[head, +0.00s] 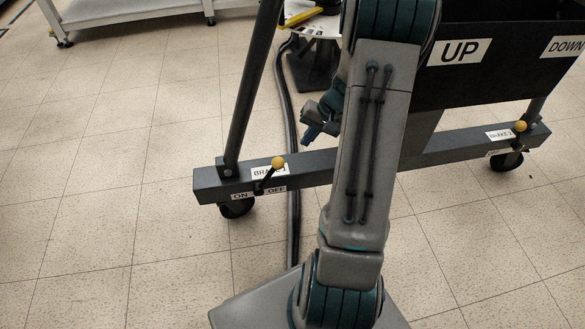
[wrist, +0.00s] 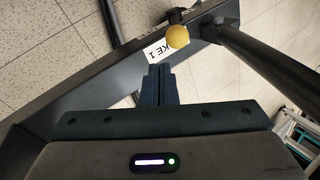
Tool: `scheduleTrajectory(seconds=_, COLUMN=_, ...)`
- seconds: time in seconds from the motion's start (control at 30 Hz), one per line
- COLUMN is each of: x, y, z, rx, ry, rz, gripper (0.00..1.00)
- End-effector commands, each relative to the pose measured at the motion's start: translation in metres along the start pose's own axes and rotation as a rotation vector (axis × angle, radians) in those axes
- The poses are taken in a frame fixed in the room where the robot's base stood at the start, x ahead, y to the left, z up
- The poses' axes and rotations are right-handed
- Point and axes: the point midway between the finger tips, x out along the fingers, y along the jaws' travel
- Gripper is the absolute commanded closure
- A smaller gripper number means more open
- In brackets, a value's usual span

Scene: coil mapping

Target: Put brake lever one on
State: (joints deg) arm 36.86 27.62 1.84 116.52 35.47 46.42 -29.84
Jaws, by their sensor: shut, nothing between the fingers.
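Brake lever one is a short dark lever with a yellow ball knob (head: 278,162), on the left part of the dark grey base beam (head: 330,172). It tilts right, to the OFF side of its ON/OFF label (head: 241,195). The knob also shows at the top of the wrist view (wrist: 178,37), beside the partly covered BRAKE 1 label (wrist: 156,54). My gripper (head: 307,138) is right of the knob and higher in the head view, apart from it. Its blue fingers (wrist: 158,70) are shut and empty, pointing toward the label and knob in the wrist view.
A second yellow-knobbed lever (head: 520,126) by the BRAKE 2 label is at the beam's right end. A slanted dark post (head: 252,85) rises left of lever one. A dark cable (head: 289,110) runs behind the beam. Floor at left is clear.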

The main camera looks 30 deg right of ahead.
Motion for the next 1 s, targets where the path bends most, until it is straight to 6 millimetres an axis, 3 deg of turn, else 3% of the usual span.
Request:
scheduleTrajectory(seconds=0.47, x=0.008, y=0.004, z=-0.002, rx=0.006, ry=0.0, rz=-0.005, gripper=1.0)
scheduleTrajectory(seconds=1.0, x=0.093, y=0.005, z=-0.002, rx=0.006, ry=0.0, rz=-0.003, gripper=1.0)
